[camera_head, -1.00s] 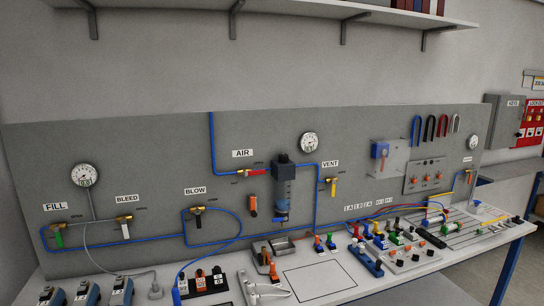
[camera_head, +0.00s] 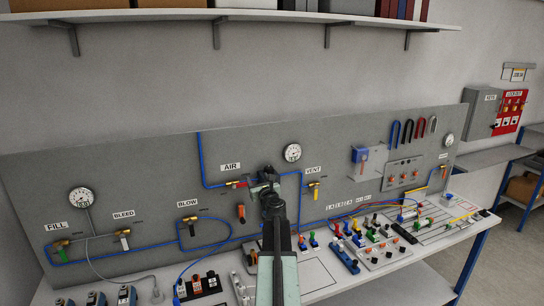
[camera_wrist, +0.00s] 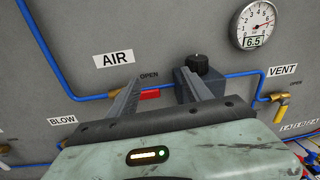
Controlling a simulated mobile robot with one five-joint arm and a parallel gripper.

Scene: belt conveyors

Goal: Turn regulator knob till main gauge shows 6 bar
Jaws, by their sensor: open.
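The regulator's dark round knob (camera_wrist: 198,63) sits on top of its dark body, right of the AIR label in the wrist view. My gripper (camera_wrist: 160,72) is open and empty there; its right finger overlaps the regulator's left side, and the knob lies just right of that fingertip, not between the fingers. I cannot tell whether they touch. The round gauge (camera_wrist: 254,26) up and right of the knob shows 6.5 on its display. In the head view my gripper (camera_head: 264,182) covers most of the regulator, and the gauge (camera_head: 292,153) is beside it.
A blue air pipe (camera_wrist: 90,98) runs along the grey panel. A red valve handle (camera_wrist: 149,95) is between my fingers' lines of sight. The VENT valve (camera_head: 313,186) is to the right. The bench below holds several fittings and blocks.

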